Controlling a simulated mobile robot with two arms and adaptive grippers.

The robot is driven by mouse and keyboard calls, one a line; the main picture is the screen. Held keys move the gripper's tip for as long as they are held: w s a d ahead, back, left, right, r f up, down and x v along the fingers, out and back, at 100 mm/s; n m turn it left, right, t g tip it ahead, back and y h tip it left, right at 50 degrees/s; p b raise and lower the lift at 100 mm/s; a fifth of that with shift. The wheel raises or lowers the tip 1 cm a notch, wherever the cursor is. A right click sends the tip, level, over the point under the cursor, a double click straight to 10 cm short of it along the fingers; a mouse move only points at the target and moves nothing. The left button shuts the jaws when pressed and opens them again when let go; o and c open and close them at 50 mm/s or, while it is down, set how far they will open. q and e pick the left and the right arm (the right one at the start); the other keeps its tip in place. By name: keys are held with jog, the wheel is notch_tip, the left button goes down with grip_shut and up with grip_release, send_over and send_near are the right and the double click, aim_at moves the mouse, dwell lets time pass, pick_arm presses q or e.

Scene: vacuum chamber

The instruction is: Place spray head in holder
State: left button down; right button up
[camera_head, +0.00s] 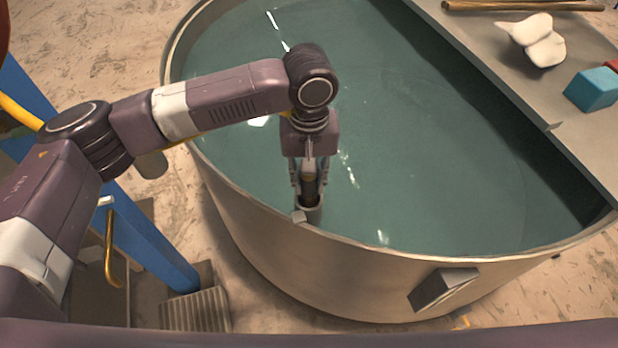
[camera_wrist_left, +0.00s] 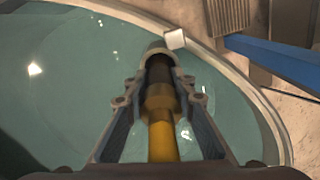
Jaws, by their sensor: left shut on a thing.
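My left gripper (camera_head: 309,188) is over the near rim of the round tank, pointing down. It is shut on the spray head (camera_wrist_left: 160,103), a dark and brass-coloured cylinder with a yellow stem, held between both fingers in the left wrist view. The spray head also shows between the fingers in the head view (camera_head: 310,184). The holder (camera_head: 311,214) is a small grey cup on the inside of the tank rim. In the left wrist view, the spray head's dark end is at the holder's mouth (camera_wrist_left: 153,49); how deep it sits is hidden. My right gripper is out of view.
The large tank (camera_head: 330,268) holds teal liquid. A grey shelf (camera_head: 480,62) crosses its right side, bearing a white lobed object (camera_head: 540,42) and a teal block (camera_head: 592,90). A blue beam (camera_head: 150,240) stands at left.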

pick_arm(q)
jog(key=c, duration=1.6)
grip_release()
jog(key=shift+f, duration=0.1)
jog(key=shift+r+b, duration=0.3)
jog(key=shift+r, duration=0.25)
notch_tip(320, 180, up, 11)
jog(key=shift+s+r+b, duration=0.1)
jog(key=shift+r+b, duration=0.1)
jog(key=shift+b, duration=1)
